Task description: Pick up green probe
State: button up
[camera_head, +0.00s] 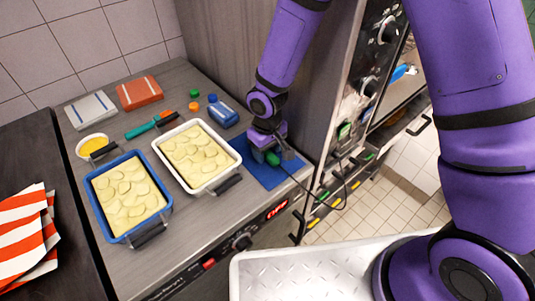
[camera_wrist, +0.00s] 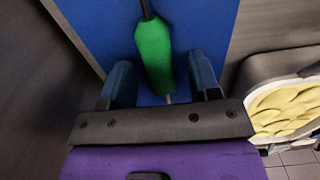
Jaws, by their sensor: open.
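The green probe (camera_head: 273,158) lies on the blue mat (camera_head: 262,178) at the right end of the counter, with a dark cable running off it. My gripper (camera_head: 268,147) is right over the mat, pointing down, and partly hides the probe. In the wrist view the probe's green handle (camera_wrist: 154,55) lies between my gripper's (camera_wrist: 161,80) two blue fingers, with a gap visible on each side. The fingers are open. A thin metal stem shows below the handle and passes behind the gripper's body.
A white dish of sliced potatoes (camera_head: 213,186) stands left of the mat, and a blue one (camera_head: 109,231) farther left. A blue bottle (camera_head: 222,112) stands behind the mat. A tall metal cabinet wall (camera_head: 230,50) rises close behind my gripper. The cable hangs past the counter's right edge.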

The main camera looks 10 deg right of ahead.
jog(key=c, duration=1)
jog(key=shift+r, duration=0.15)
